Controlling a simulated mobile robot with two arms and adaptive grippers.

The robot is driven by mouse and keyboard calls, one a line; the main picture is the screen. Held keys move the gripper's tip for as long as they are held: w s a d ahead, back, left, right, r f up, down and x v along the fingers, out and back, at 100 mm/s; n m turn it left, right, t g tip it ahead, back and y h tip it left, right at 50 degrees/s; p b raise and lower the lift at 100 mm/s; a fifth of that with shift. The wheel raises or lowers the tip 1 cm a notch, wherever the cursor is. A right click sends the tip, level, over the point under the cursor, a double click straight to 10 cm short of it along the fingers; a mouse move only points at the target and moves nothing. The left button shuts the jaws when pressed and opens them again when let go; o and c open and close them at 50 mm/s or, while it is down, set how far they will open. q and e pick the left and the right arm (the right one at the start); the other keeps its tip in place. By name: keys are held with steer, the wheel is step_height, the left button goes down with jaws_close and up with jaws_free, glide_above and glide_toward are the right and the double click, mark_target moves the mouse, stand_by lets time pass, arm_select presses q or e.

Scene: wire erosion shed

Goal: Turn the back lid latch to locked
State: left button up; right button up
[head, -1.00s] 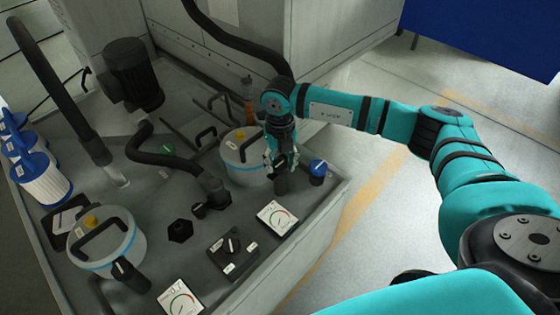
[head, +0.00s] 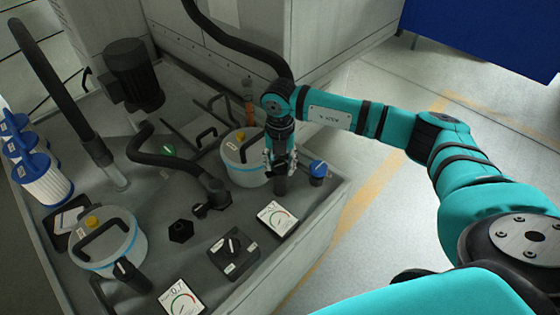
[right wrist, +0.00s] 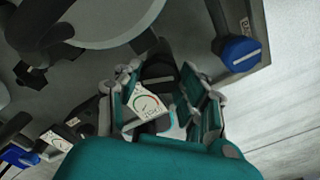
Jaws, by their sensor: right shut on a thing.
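The back lid (head: 240,160) is a white round pot top with a light blue band and a black handle, at the rear of the grey tank top. The back lid latch (head: 280,186) is a black knob at its right side, also seen in the right wrist view (right wrist: 158,72). My right gripper (head: 281,168) comes down from above and is shut on the latch; its fingers stand on both sides of the latch in the right wrist view (right wrist: 160,92). The fingers partly hide the latch, and I cannot read its markings. My left gripper is not in view.
A blue-topped knob (head: 318,172) stands close right of the gripper. A gauge (head: 276,218) and a black rotary switch (head: 233,246) lie in front. The front lid (head: 120,250) with its own black latch (head: 130,273) is at lower left. Open floor lies right of the tank edge.

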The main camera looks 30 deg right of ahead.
mark_target(279, 165)
steer(key=m+p, duration=0.2)
steer(key=m, duration=0.4)
steer(key=shift+r+m, duration=0.15)
steer(key=shift+m, duration=0.15)
steer(key=m+p, duration=0.1)
steer(key=m, duration=0.3)
steer(key=shift+p, duration=0.3)
steer(key=shift+w+m+p, duration=0.1)
steer(key=shift+m+p, duration=0.45)
steer(key=shift+m, duration=1.15)
steer(key=o, duration=1.2)
step_height(279, 165, up, 12)
steer(key=shift+f, duration=0.1)
